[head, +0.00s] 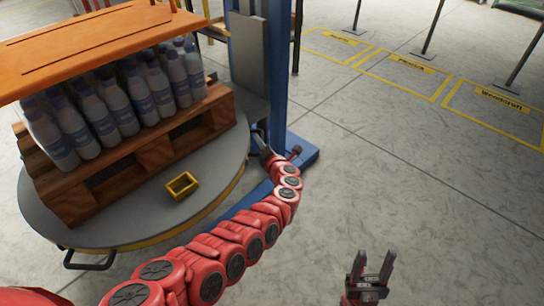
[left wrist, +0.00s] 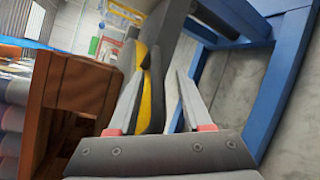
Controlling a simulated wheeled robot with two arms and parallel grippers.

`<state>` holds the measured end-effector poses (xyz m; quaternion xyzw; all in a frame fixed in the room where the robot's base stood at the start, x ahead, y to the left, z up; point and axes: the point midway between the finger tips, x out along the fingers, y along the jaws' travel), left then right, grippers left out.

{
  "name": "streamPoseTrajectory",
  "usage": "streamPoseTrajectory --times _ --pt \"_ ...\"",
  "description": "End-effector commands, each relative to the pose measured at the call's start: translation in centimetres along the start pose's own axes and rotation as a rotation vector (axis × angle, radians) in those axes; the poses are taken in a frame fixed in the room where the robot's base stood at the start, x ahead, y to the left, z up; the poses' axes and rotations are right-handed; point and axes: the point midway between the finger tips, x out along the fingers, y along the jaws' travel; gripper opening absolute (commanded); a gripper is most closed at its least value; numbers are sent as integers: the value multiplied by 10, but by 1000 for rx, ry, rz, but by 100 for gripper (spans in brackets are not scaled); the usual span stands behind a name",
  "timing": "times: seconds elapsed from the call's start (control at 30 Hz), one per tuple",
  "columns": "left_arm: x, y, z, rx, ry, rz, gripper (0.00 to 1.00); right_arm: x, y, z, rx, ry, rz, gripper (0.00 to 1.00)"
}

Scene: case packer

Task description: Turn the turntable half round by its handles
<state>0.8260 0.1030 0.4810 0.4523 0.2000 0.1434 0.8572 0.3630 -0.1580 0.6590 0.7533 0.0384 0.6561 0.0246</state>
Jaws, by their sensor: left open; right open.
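The turntable (head: 215,185) is a round grey disc with a yellow-striped rim, at the left of the head view. A black loop handle (head: 90,264) sticks out from its near-left rim. My left gripper (head: 258,143) is at the disc's right rim, beside the blue column. In the left wrist view my left gripper (left wrist: 158,95) is open, its fingers pointing along the dark and yellow rim (left wrist: 146,85), which shows between them. I cannot tell a handle there clearly from the rim. My right gripper (head: 370,268) is open and empty over bare floor, well right of the turntable.
A wooden pallet (head: 155,155) with several bottles (head: 115,105) under an orange board (head: 110,35) stands on the disc. A small yellow frame (head: 182,185) lies beside it. A blue column (head: 278,70) with a blue base (head: 305,148) stands close right.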

Motion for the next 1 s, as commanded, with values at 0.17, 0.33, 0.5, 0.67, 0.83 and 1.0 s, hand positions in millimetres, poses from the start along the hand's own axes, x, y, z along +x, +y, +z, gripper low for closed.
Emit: streamPoseTrajectory --times 0.17,0.33,0.5,0.67,0.83,1.0 --pt "-23 4 0 -6 6 -3 50 18 1 0 7 -15 19 50" --pt "-47 3 2 -6 4 -4 50 29 2 1 11 -25 35 50" --pt "-73 1 2 -6 3 -5 50 39 3 0 12 -29 38 50" --pt "-99 1 1 -6 3 -5 50 48 4 -1 12 -29 38 50" --pt "-130 2 2 -5 3 -2 50 55 4 -2 12 -29 38 50" --pt "-154 1 2 -2 2 -1 50 60 5 -3 12 -29 38 50"
